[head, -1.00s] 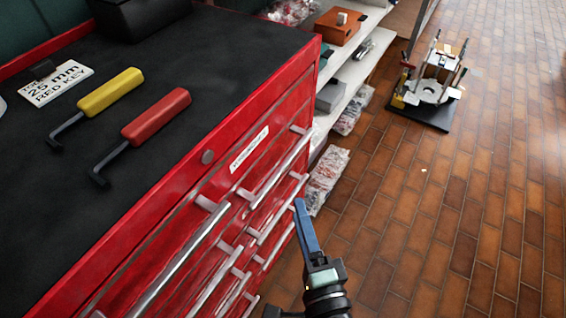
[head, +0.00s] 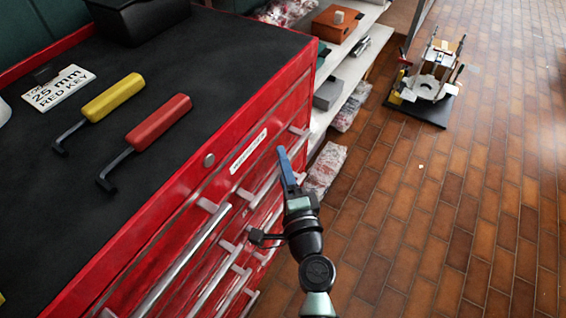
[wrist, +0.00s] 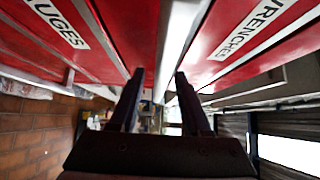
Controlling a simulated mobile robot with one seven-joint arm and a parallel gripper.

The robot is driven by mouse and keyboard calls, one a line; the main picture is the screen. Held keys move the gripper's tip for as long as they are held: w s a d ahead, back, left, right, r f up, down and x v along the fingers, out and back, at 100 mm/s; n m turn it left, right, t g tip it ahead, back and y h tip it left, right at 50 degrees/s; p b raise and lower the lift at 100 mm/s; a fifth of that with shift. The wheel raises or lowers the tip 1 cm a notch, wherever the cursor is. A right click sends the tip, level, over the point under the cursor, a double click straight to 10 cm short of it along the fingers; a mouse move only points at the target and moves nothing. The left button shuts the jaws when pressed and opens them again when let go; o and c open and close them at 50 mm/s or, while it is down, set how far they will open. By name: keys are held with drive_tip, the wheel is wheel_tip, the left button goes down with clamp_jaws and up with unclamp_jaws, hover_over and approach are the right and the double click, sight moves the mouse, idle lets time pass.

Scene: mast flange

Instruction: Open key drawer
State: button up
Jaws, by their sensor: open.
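The red tool chest (head: 215,165) has several drawers with silver bar handles on its front. A white label (head: 248,150) on its upper front is too small to read. I cannot tell which drawer is the key drawer. In the wrist view, one label reads "WRENCHES" (wrist: 250,28) and another ends in "GAUGES" (wrist: 57,22). My gripper (head: 284,160) is open and empty, in front of the chest's upper right drawers. In the wrist view, a silver handle bar (wrist: 176,40) runs between the fingertips (wrist: 160,73); contact cannot be told.
White shelves (head: 350,70) stand beyond. A fixture on a black base (head: 425,95) stands on the brick floor.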

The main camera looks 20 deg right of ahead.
clamp_jaws()
idle(1.4)
